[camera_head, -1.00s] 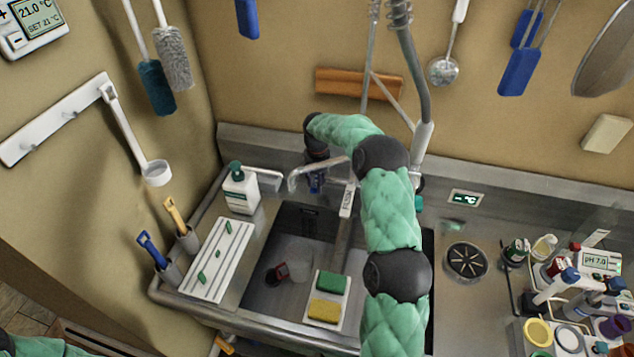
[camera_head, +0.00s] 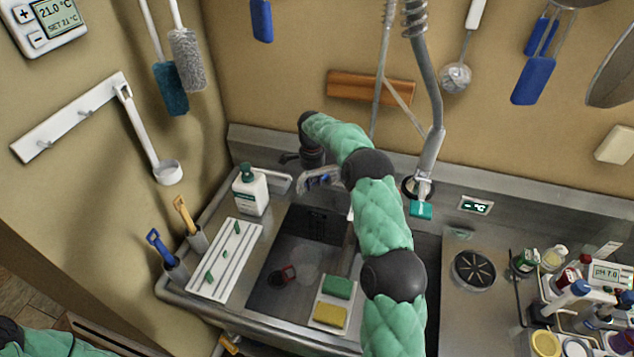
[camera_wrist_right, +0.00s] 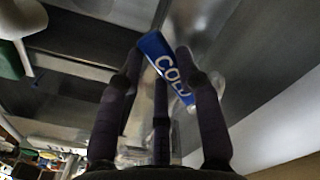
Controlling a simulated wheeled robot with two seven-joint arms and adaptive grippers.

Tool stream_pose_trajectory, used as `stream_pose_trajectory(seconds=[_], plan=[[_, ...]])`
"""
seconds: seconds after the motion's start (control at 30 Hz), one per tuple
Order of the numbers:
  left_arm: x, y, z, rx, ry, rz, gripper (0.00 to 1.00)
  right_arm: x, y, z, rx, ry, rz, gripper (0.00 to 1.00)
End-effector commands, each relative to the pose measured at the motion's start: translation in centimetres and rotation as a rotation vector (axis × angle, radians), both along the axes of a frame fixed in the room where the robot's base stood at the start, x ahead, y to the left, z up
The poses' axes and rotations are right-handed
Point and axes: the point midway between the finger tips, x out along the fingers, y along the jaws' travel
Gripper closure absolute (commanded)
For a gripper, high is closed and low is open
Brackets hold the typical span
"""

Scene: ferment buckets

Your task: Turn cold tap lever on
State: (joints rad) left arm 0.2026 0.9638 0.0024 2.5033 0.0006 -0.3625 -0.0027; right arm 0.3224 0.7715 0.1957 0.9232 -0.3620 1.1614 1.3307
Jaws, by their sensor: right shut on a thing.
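The cold tap lever (camera_wrist_right: 166,62) is blue with white "COLD" lettering and shows in the right wrist view between the fingers. My right gripper (camera_wrist_right: 157,75) is shut on it, with dark fingers on both sides. In the head view my right gripper (camera_head: 311,156) is at the back of the sink, beside the metal tap (camera_head: 318,181). There the lever is hard to make out behind my gripper and arm. My left gripper is out of view; only part of my left arm shows at the lower left.
The sink basin (camera_head: 268,290) holds a clear cup and a rack with green and yellow sponges (camera_head: 331,313). A white soap bottle (camera_head: 251,192) stands left of the tap. A spray hose (camera_head: 431,150) hangs to the right. Bottles and meters crowd the right counter.

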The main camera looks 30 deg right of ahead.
Motion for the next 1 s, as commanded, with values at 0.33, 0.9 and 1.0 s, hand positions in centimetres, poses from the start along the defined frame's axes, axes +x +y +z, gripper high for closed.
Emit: stream_pose_trajectory(seconds=[0.33, 0.9, 1.0], plan=[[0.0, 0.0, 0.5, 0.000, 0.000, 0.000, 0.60, 1.7, 0.1, 0.0, 0.000, -0.001, -0.199, 1.00], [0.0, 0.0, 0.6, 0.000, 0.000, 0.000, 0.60, 2.2, -0.1, 0.1, -0.001, -0.002, -0.264, 1.00], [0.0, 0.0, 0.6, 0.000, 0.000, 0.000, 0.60, 2.2, -0.1, 0.1, -0.001, -0.002, -0.264, 1.00]])
